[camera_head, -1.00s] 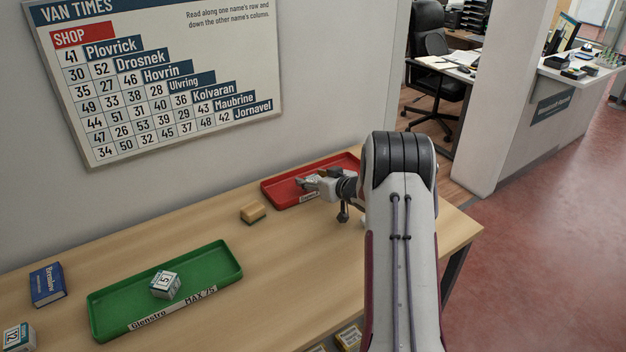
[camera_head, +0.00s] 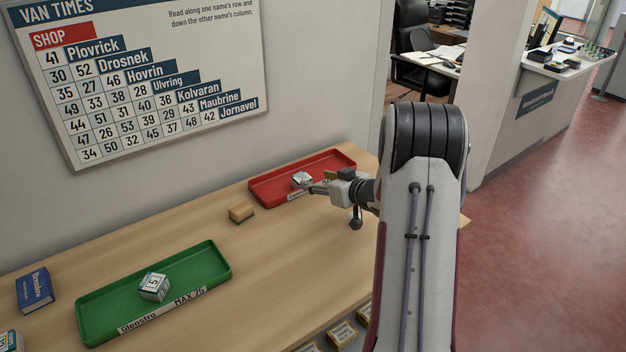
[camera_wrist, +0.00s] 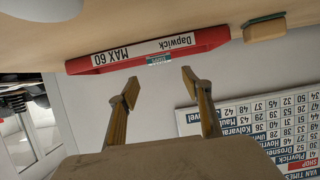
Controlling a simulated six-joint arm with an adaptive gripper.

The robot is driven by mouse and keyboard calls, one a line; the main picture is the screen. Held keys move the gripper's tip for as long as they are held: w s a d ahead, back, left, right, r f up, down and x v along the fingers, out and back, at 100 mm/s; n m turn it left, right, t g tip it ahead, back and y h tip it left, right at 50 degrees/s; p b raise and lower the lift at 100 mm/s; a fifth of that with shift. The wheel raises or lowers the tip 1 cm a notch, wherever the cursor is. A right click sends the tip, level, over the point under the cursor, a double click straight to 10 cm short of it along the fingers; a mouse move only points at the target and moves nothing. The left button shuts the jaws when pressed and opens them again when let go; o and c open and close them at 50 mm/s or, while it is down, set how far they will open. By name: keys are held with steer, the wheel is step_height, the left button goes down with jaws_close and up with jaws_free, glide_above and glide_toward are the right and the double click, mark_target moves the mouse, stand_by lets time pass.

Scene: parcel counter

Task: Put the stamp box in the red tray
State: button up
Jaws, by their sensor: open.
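The red tray (camera_head: 262,187) lies at the back right of the counter. In the wrist view its front wall (camera_wrist: 215,40) reads "Dapwick MAX 60", upside down. A small pale box (camera_head: 301,178), which I take for the stamp box, sits in the tray. In the wrist view its teal and white face (camera_wrist: 158,60) shows past the tray rim; its print is too small to read. My gripper (camera_head: 308,187) is at the tray's near side, close to the box. In the wrist view its fingers (camera_wrist: 159,80) are apart, with nothing held between them.
A yellowish block with a green base (camera_head: 241,212) lies left of the red tray. A green tray (camera_head: 205,262) holds a white and blue box (camera_head: 154,287). A blue book (camera_head: 35,289) lies far left. The wall with a times board (camera_head: 150,75) stands behind. The counter's middle is clear.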

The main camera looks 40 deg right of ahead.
steer(key=shift+s+r, duration=0.25)
steer(key=shift+s, duration=0.45)
stand_by(0.3)
steer(key=shift+w+a+r, duration=0.15)
steer(key=shift+a+r, duration=0.05)
steer(key=shift+r, duration=0.35)
steer(key=s+a+r+m+g+h, duration=0.1)
steer(key=s+a+r+g+h, duration=0.1)
steer(key=s+a+r, duration=0.5)
steer(key=s+a+r+g+h, duration=0.1)
steer(key=s+a+r+h, duration=0.1)
steer(key=a+r, duration=0.55)
steer(key=s+a+g+y, duration=0.1)
steer(key=s+a, duration=0.5)
steer(key=s, duration=0.3)
steer(key=s+a+g+y, duration=0.1)
steer(key=s+a+g, duration=0.1)
steer(key=s+a, duration=0.4)
steer(key=s+a+f+n+g+y, duration=0.1)
steer(key=s+a+g+y, duration=0.1)
steer(key=s+a, duration=0.5)
steer(key=s, duration=0.6)
